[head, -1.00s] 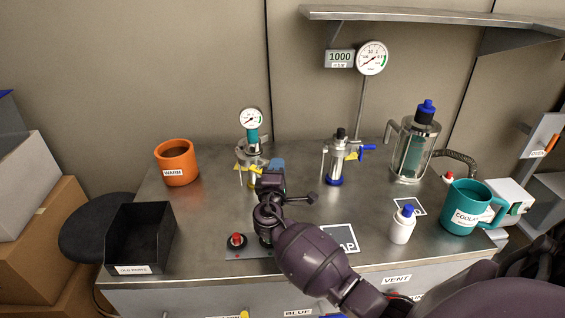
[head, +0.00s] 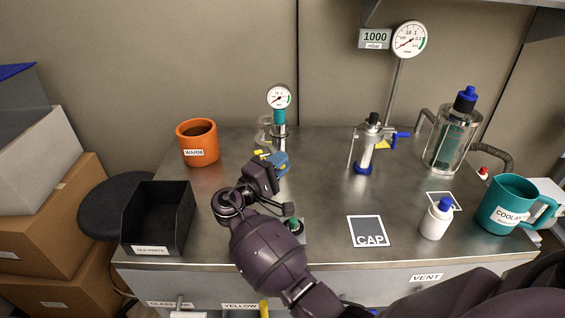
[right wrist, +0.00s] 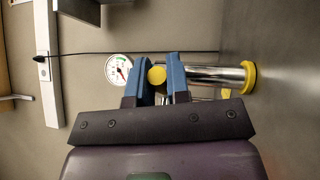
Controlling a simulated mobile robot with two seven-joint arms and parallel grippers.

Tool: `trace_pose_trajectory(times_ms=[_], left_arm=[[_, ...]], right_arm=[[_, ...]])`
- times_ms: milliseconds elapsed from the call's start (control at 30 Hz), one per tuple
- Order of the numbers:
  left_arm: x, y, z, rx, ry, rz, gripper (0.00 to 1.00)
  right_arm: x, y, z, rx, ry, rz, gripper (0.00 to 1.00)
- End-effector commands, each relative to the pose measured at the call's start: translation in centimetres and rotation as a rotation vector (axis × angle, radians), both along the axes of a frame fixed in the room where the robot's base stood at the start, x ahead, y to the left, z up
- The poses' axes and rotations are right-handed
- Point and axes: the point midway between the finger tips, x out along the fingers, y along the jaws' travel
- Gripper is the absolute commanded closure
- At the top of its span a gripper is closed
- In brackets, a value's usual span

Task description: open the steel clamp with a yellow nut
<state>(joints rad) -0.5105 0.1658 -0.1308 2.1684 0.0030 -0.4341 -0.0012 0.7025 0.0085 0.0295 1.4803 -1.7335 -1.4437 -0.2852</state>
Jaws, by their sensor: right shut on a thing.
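My right gripper (head: 274,160) is in front of the steel fitting at the back of the bench, under a small round gauge (head: 279,97) and a teal neck (head: 280,117). In the right wrist view, its blue fingers (right wrist: 154,84) are shut on the yellow nut (right wrist: 157,75), one finger on each side. A yellow bit also shows beside the fingertips in the head view (head: 258,153). A steel cylinder with a yellow base ring (right wrist: 249,78) lies behind the fingers. The steel clamp's band is mostly hidden, so I cannot tell its state. My left gripper is out of view.
An orange WARM pot (head: 198,146) and a black bin (head: 158,222) stand to the left. A blue-ringed steel fitting (head: 365,152), glass trap (head: 453,140), white bottle (head: 436,219) and teal COOLANT jug (head: 509,203) stand to the right.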

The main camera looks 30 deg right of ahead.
Motion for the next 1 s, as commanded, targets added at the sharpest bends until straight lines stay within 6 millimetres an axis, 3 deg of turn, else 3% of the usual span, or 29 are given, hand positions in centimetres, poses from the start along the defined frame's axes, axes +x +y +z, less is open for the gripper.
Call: trace_pose_trajectory(times_ms=[333, 367, 500, 533, 833, 1000], left_arm=[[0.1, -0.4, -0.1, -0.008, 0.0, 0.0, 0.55], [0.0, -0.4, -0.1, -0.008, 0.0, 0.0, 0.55], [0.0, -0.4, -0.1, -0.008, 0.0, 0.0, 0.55], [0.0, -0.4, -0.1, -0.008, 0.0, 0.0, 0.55], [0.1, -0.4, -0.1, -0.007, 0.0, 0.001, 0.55], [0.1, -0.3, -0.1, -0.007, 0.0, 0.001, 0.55]], right_arm=[[0.1, 0.1, 0.0, 0.0, 0.0, 0.002, 1.0], [0.1, 0.1, 0.0, 0.0, 0.0, 0.002, 0.82], [0.1, 0.1, 0.1, 0.0, -0.001, 0.002, 0.6], [0.1, 0.1, 0.1, 0.0, -0.001, 0.001, 0.59], [0.0, 0.2, 0.0, 0.0, -0.001, 0.0, 0.59], [-0.4, 1.8, -0.3, 0.001, 0.0, 0.002, 0.59]])
